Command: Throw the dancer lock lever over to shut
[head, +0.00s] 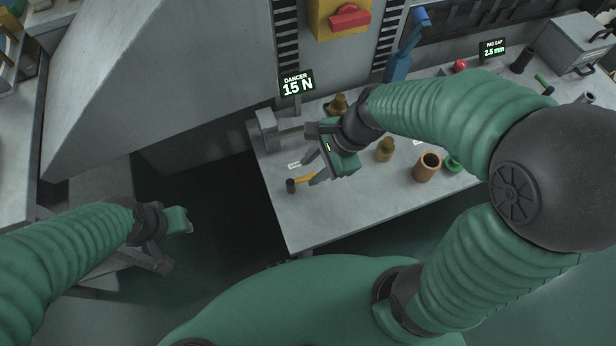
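A small lever with a yellow-orange bar and a dark knob (291,186) is at the left end of the grey bench, below the lit sign "DANCER 15 N" (297,84). I take it to be the dancer lock lever. My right gripper (308,171) is just above and right of it, with its two grey fingers apart. The lower finger is close to the yellow bar; I cannot tell whether they touch. The lever's far end is partly hidden by the gripper. My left gripper (158,256) hangs low at the left, away from the bench; its fingers are unclear.
The bench (310,228) holds a brown cup (427,167), a brass piece (385,149) and a green ring (453,164) to the right. A grey block (266,129) stands at the back left. A yellow box with a red handle (349,16) is above. The bench front is clear.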

